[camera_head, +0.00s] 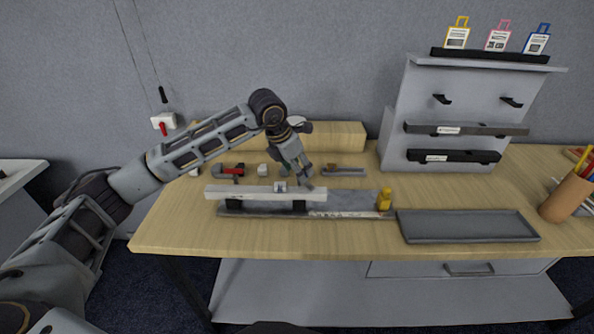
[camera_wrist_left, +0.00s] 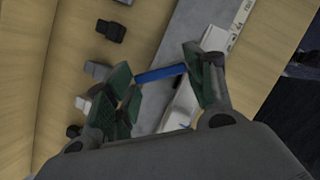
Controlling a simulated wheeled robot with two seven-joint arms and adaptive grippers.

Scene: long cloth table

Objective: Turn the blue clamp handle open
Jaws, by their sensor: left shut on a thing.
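The blue clamp handle (camera_wrist_left: 160,73) shows in the left wrist view as a short blue bar between the green-padded fingers of my left gripper (camera_wrist_left: 164,86). The fingers are shut on it, roughly at its two ends. In the head view my left gripper (camera_head: 303,177) reaches down at the right part of the long white bar (camera_head: 250,194); the blue handle is not visible there. A small pale block (camera_head: 280,187) sits on that bar, left of the fingertips. My right gripper is not in view.
A grey tray (camera_head: 468,239) lies at the right front of the table. A small yellow object (camera_head: 384,199) stands between it and the fixture. Behind are a red-and-black tool (camera_head: 232,170), a grey rack (camera_head: 398,120) and, far right, a brown pen cup (camera_head: 566,197).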

